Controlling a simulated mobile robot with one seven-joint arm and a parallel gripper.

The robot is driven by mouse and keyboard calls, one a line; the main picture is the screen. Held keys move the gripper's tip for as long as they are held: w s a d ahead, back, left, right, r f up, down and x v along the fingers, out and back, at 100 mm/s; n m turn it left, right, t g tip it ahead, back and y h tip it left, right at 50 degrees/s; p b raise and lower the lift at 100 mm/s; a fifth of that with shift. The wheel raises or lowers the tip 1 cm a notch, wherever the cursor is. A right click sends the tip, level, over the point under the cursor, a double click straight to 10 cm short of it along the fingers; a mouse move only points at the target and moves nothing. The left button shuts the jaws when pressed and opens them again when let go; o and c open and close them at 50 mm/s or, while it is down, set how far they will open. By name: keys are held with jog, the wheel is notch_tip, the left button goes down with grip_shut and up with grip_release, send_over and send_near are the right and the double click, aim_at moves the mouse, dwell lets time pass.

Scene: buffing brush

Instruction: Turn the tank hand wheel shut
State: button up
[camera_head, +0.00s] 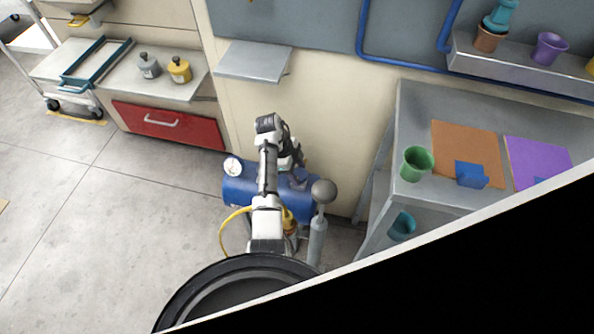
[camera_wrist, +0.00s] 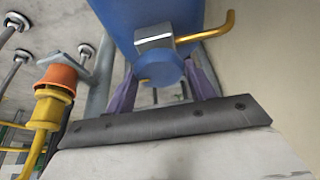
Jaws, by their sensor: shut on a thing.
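The blue tank (camera_head: 240,191) lies on its side below my arm in the head view, with a round white gauge (camera_head: 233,167) at its left end. In the wrist view the tank's blue body (camera_wrist: 180,14) fills the top, with a grey block and a bent brass pipe (camera_wrist: 214,32) on it. A round blue knob (camera_wrist: 165,72), apparently the hand wheel, sits below the block. My gripper (camera_wrist: 163,80) is shut on this wheel, with one finger on each side. In the head view my arm hides the wheel, and the fingers are hard to make out.
An orange cap on a yellow fitting (camera_wrist: 58,82) stands left of my gripper. A grey cylinder with a round top (camera_head: 321,205) stands right of the tank. A workbench (camera_head: 435,105) is further right, and a red drawer (camera_head: 170,127) is at the left. Open floor lies left of the tank.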

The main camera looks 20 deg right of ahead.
jog(key=o, duration=1)
jog(key=shift+r, duration=0.1)
jog(key=p+v, duration=0.1)
jog(key=v, duration=1)
jog(key=shift+a+r, duration=0.15)
jog(key=shift+r, duration=0.2)
